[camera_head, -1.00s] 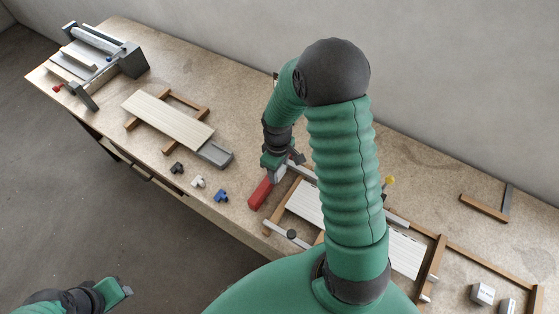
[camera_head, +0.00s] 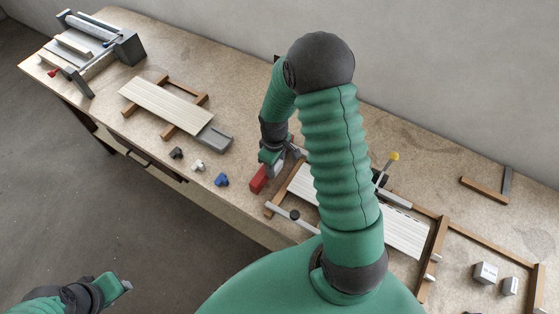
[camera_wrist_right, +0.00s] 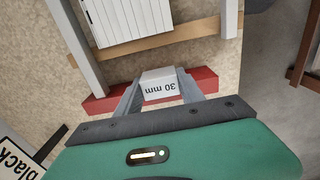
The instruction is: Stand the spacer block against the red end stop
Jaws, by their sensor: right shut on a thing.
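The spacer block (camera_wrist_right: 160,86) is a small pale block marked "30 mm". In the right wrist view it sits between the two fingers of my right gripper (camera_wrist_right: 160,92), which is shut on it. The red end stop (camera_wrist_right: 98,105) is a red bar showing on both sides of the fingers, right by the block; I cannot tell whether they touch. In the head view my right gripper (camera_head: 272,167) is at the red end stop (camera_head: 258,180) and hides part of it. My left gripper (camera_head: 124,286) is at lower left, off the table; its jaw state is unclear.
A wooden frame with a white slatted panel (camera_head: 302,184) and clamps lies beside the stop. Black, white and blue small parts (camera_head: 221,180) lie to the left. Two labelled blocks (camera_head: 485,272) stand at right. My right arm hides part of the bench.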

